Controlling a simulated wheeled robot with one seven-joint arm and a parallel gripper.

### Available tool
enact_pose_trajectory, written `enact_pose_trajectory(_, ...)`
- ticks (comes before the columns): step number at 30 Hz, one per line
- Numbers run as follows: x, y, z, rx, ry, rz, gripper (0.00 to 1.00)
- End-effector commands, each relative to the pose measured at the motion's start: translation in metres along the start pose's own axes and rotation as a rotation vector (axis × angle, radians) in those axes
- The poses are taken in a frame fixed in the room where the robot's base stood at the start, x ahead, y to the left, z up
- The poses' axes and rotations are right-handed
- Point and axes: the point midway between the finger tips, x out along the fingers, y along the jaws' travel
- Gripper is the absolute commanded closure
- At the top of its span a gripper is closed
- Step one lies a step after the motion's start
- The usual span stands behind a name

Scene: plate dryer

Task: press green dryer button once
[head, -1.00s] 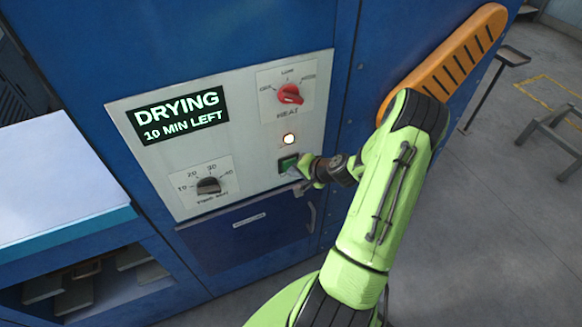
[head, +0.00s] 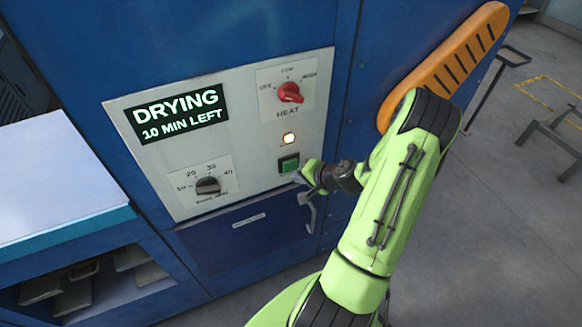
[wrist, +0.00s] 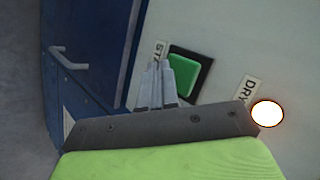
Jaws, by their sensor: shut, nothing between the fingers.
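The green dryer button (head: 289,163) sits in a dark square frame on the white control panel (head: 250,150). It also shows in the wrist view (wrist: 183,73), just beyond and right of my fingertips. My gripper (head: 299,178) is shut and empty, just right of and below the button in the head view. In the wrist view its two fingers (wrist: 158,80) lie side by side, and I cannot tell how far they are from the panel. The lamp (head: 289,138) above the button is lit. The display (head: 179,114) reads "DRYING 10 MIN LEFT".
A red heat knob (head: 290,92) is above the lamp, and a black timer knob (head: 208,185) is at the panel's lower left. A drawer handle (head: 309,215) sticks out below the button.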

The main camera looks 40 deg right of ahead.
Motion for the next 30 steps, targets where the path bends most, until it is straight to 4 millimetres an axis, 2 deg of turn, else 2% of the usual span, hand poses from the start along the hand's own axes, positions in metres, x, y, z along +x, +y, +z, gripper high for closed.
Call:
enact_pose_trajectory(6,-0.014,0.015,0.012,0.003,0.002,0.002,1.0)
enact_pose_trajectory(13,-0.027,0.023,0.022,0.002,0.0,0.001,1.0)
enact_pose_trajectory(30,-0.029,0.022,0.022,0.0,0.0,0.001,1.0)
